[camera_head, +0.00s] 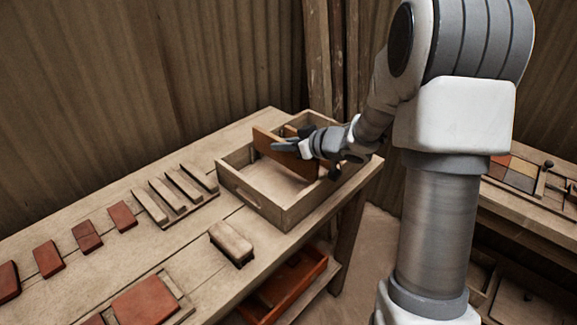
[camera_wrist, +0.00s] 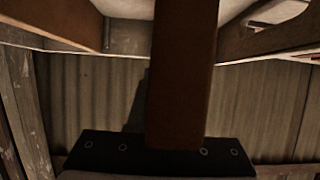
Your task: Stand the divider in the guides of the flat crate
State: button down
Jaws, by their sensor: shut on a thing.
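The flat crate (camera_head: 302,207) is a pale open wooden box at the far right end of the bench. The divider (camera_head: 272,149) is a thin red-brown board standing on edge over the crate's back part. My gripper (camera_head: 297,148) is shut on the divider near its top edge. The divider's lower edge drops inside the crate walls, but I cannot tell whether it is in the guides or touches the floor. In the wrist view the divider (camera_wrist: 184,75) shows end-on as a brown bar, with crate walls (camera_wrist: 262,42) beyond it. The guides are mostly hidden.
On the bench (camera_head: 190,262), a brush-like block (camera_head: 231,243) stands in front of the crate. A rack of wooden strips (camera_head: 175,192) and several red tiles (camera_head: 122,216) lie to the left. A red tray (camera_head: 290,285) sits on the shelf below. Posts and a wall stand behind.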

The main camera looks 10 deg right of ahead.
aim_at(319, 161)
jog(key=shift+f+b, duration=0.8)
jog(key=shift+f, duration=1.6)
jog(key=shift+f, duration=0.15)
jog(key=c, duration=0.8)
grip_release()
jog(key=shift+r, duration=0.2)
jog(key=p+v, duration=0.3)
jog(key=v, duration=0.9)
